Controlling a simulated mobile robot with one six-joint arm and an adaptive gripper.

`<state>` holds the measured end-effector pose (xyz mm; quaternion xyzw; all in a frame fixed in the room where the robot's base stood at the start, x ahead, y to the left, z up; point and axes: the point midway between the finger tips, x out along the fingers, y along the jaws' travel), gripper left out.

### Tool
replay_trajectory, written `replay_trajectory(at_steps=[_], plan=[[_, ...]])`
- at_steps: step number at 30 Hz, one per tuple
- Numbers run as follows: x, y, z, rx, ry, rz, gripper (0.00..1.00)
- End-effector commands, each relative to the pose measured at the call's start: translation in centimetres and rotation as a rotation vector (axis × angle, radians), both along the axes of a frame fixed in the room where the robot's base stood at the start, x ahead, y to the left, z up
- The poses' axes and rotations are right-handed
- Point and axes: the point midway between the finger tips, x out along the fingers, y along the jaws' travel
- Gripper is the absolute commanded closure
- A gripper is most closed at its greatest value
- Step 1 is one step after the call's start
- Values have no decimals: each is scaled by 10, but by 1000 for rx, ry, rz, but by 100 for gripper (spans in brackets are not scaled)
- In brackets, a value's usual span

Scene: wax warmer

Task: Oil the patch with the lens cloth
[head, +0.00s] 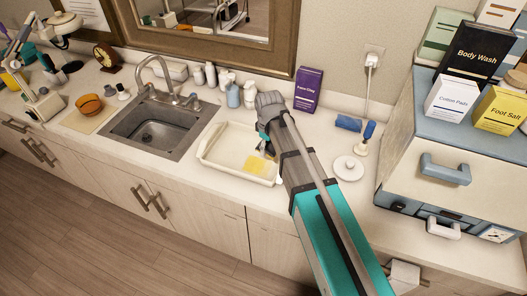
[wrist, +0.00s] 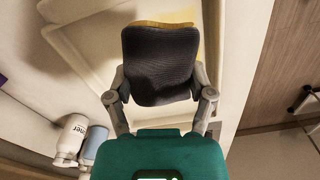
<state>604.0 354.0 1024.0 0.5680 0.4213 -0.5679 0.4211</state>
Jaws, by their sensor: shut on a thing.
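My gripper (wrist: 161,92) is shut on a dark grey, rounded-square cloth, the lens cloth (wrist: 160,62), whose face fills the middle of the wrist view. In the head view my gripper (head: 268,150) points down over the right part of a cream tray (head: 215,153). A yellow square patch (head: 254,165) lies flat in the tray, just left of and in front of the gripper. I cannot tell whether cloth and patch touch.
The sink (head: 150,128) is left of the tray. Bottles (head: 233,95) stand behind it, and a purple box (head: 308,89) stands against the wall. A white round lid (head: 349,168) and a blue-handled tool (head: 367,137) are to the right, before a large cabinet (head: 440,165).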

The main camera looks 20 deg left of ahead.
Motion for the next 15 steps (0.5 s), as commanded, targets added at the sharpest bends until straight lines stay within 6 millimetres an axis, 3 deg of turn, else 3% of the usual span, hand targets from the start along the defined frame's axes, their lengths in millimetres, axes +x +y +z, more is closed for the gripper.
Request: replay_trajectory(at_steps=[6,15], plan=[[-8,7,-19,-1,0,-42,91],[-9,7,-18,-1,0,-50,91]])
